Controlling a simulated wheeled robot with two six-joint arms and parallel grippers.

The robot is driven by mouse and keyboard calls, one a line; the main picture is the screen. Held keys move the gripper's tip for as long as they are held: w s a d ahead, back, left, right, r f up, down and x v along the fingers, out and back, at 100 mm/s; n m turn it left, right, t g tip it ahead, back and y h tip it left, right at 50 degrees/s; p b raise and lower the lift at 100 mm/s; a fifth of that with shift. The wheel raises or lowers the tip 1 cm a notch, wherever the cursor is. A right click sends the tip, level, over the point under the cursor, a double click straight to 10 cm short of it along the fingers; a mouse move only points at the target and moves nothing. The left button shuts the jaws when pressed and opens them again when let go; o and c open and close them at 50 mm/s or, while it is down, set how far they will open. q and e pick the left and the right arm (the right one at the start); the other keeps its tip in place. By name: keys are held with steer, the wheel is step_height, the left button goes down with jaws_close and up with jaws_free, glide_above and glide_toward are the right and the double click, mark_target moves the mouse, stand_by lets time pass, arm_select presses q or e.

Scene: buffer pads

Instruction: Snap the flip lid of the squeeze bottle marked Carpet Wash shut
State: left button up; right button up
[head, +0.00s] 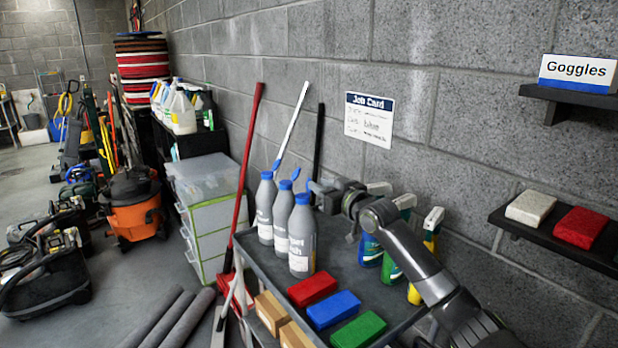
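Three grey squeeze bottles with blue caps stand upright at the cart's back left: a left one (265,210), a middle one (282,222) and a front right one (302,240). Only part of the front bottle's label shows, with letters ending like "et" and "sh"; the other labels are too small to read. Blue flaps that look like raised flip lids show above the caps. My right gripper (322,188) comes from the right, its tip close to the front bottle's cap; I cannot tell whether it touches. Its finger gap is not clear. My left gripper is out of view.
The cart top (262,262) also holds a red pad (312,289), a blue pad (333,310) and a green pad (358,330). Several spray bottles (392,265) stand behind my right arm. A job card (369,120) hangs on the wall; a shelf (560,240) is at right.

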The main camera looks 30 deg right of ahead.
steer(key=shift+w+a, duration=0.15)
steer(key=shift+w, duration=1.3)
steer(key=shift+w+a, duration=0.1)
steer(key=shift+w, duration=1.35)
jaws_close()
